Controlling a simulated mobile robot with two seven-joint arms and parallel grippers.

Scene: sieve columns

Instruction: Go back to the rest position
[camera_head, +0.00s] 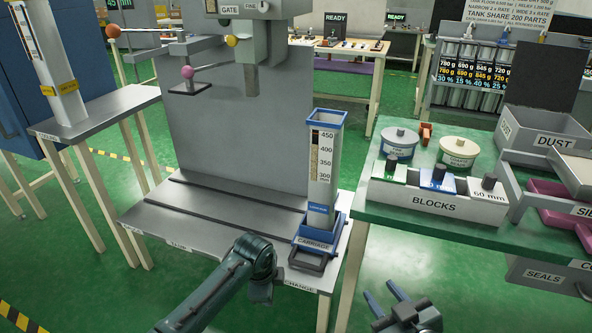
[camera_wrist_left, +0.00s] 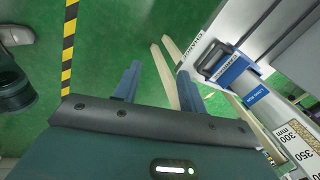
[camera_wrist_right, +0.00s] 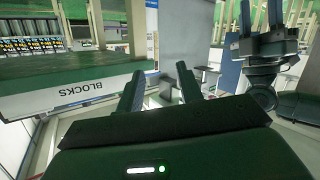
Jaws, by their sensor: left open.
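My right gripper (camera_head: 383,295) is at the bottom of the head view, just in front of the green table, with its fingers apart and nothing between them. In the right wrist view its fingers (camera_wrist_right: 158,82) stand apart and empty. My left arm comes in from the lower left in the head view; its gripper does not show clearly there. In the left wrist view the left gripper's fingers (camera_wrist_left: 158,84) are apart over the green floor, empty. The left gripper (camera_wrist_right: 260,15) also shows in the right wrist view.
A sieve column (camera_head: 322,165) stands upright in the blue carriage (camera_head: 318,243) on the grey bench, close to my left arm. The BLOCKS box (camera_head: 411,200) stands near the front of the green table (camera_head: 455,236). Open floor (camera_wrist_left: 105,40) lies below the left gripper.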

